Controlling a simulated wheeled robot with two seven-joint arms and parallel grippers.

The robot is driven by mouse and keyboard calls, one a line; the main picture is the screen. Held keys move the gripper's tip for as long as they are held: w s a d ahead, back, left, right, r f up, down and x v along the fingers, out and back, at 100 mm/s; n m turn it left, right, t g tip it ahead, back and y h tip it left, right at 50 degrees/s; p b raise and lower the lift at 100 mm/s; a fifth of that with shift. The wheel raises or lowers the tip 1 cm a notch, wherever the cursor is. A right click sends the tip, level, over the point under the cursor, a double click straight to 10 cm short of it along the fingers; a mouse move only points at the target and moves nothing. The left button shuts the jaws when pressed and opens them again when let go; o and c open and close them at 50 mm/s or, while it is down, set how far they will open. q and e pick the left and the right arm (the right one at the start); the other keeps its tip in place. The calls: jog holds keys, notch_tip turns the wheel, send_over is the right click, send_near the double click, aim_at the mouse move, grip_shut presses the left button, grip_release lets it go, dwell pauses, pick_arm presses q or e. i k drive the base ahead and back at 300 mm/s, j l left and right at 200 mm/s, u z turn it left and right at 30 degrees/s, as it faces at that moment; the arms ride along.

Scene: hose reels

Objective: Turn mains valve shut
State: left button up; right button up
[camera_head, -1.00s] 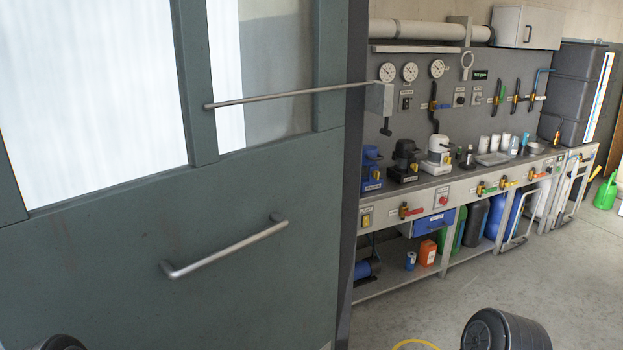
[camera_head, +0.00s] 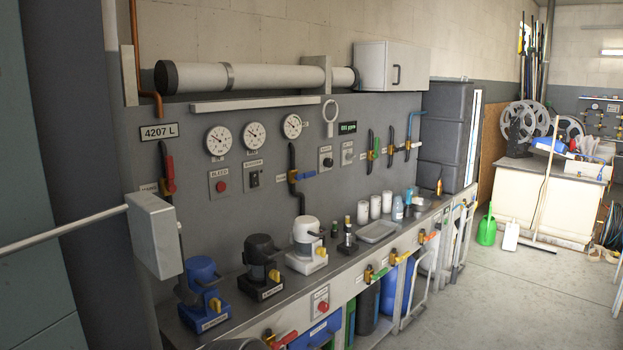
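Several valves show, and I cannot tell from their small labels which is the mains valve. A valve with a red lever (camera_head: 169,174) sits on a dark pipe at the left of the grey wall panel, under a "4207 L" display (camera_head: 159,132). A valve with a blue lever (camera_head: 304,176) sits on another dark pipe further right. A valve with a red lever (camera_head: 284,341) is at the bench front, at the bottom edge. More valves (camera_head: 374,273) with yellow parts run along the bench front. Neither of my grippers is in view.
The bench (camera_head: 359,264) carries a blue pump (camera_head: 203,290), a black one (camera_head: 262,267) and a white one (camera_head: 307,244). A grey box on a bar (camera_head: 155,234) juts out at the left. Open floor (camera_head: 500,300) lies at the right, with a green can (camera_head: 487,228) beyond.

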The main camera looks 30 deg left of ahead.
aim_at(169, 169)
jog(key=i+z, duration=0.25)
jog(key=i, duration=0.55)
jog(key=i+z, duration=0.3)
jog(key=i, duration=0.5)
jog(key=u, duration=2.95)
